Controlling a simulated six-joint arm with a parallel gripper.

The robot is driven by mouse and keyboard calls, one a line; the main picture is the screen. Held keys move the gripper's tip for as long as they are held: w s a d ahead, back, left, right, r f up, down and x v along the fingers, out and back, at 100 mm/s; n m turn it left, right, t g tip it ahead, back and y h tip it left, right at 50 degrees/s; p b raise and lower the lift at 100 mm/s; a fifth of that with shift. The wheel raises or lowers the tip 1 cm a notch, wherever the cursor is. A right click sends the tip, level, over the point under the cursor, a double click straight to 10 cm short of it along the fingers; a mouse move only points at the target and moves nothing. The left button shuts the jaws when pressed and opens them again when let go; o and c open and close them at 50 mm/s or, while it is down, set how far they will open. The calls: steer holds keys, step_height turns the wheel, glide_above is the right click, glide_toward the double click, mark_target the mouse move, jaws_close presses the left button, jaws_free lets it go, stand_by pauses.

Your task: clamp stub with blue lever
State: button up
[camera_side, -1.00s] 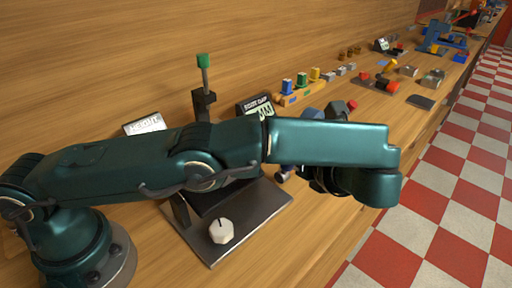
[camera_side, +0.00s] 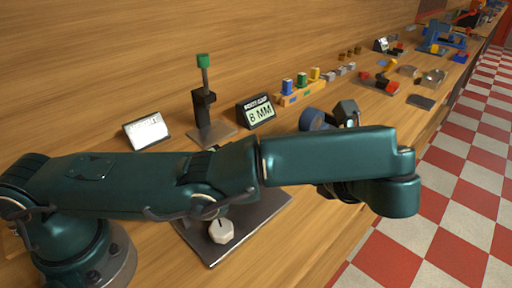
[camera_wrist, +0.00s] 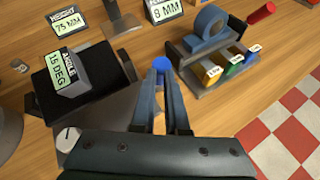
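In the wrist view, my gripper (camera_wrist: 161,84) points away from the camera with its two fingers a narrow gap apart. A round blue knob (camera_wrist: 161,64) shows at the fingertips; I cannot tell whether they touch it. To the right, a dark rack (camera_wrist: 204,88) carries yellow (camera_wrist: 209,73), green (camera_wrist: 231,64) and blue (camera_wrist: 250,54) levers with white tags. A blue ring (camera_wrist: 208,22) stands behind them; it also shows in the side view (camera_side: 312,119). No stub can be made out clearly. In the side view my arm hides the fingers.
A green-topped post (camera_side: 203,85) and an 8 MM display (camera_side: 257,112) stand behind my arm. The bench edge and checkered floor are at right.

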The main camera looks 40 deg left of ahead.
steer(key=n, duration=0.1)
steer(key=n+h, duration=0.1)
steer(key=s+n+g, duration=0.1)
steer(key=shift+d, duration=0.25)
jaws_close()
steer(key=w+a+r+n+g+h, duration=0.1)
steer(key=a+r+n+h, duration=0.3)
steer(key=a+n+h, duration=0.5)
steer(key=w+a+r+n+g+h, duration=0.1)
steer(key=a+r+n+h, duration=0.3)
steer(key=a+n+h, duration=0.5)
steer(key=w+d+f+n+y, duration=0.1)
steer(key=d+f+y, duration=0.1)
steer(key=d+f, duration=0.7)
steer(key=shift+w+d+n+y, duration=0.15)
steer(key=shift+d+n+y, duration=0.1)
steer(key=shift+n+y, duration=0.05)
